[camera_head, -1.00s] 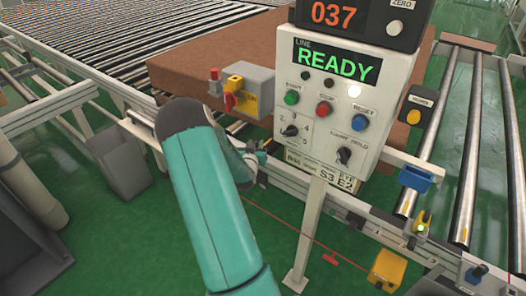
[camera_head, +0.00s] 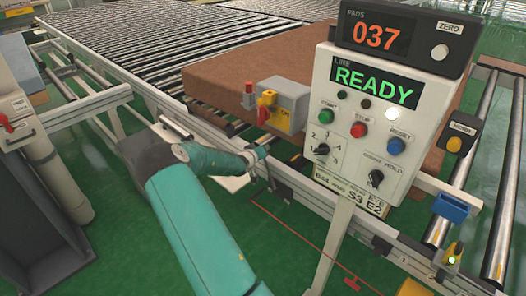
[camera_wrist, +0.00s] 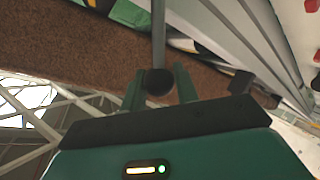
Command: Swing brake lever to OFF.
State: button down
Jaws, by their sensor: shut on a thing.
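The brake lever shows in the wrist view as a grey rod (camera_wrist: 158,35) ending in a round black knob (camera_wrist: 158,82). My gripper (camera_wrist: 159,88) has its two green fingers on either side of the knob and is shut on it. In the head view my gripper (camera_head: 262,153) is at the near side rail of the conveyor, below the grey box with a red and yellow switch (camera_head: 266,108). The lever is too small and covered there to make out clearly. No OFF mark for the lever is readable.
The control panel (camera_head: 345,150), reading READY, stands close right of my gripper, with the counter box (camera_head: 385,37) showing 037 on top. A brown mattress (camera_head: 240,80) lies on the rollers behind. A red cord (camera_head: 300,240) runs low along the front. Green floor lies below.

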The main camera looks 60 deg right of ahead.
jog(key=shift+w+a+f, duration=0.1)
jog(key=shift+w, duration=0.2)
jog(key=c, duration=1.1)
grip_release()
jog(key=shift+f, duration=0.1)
jog(key=shift+s, duration=0.15)
jog(key=v, duration=1.3)
jog(key=shift+a+r, duration=0.25)
jog(key=shift+r, duration=0.1)
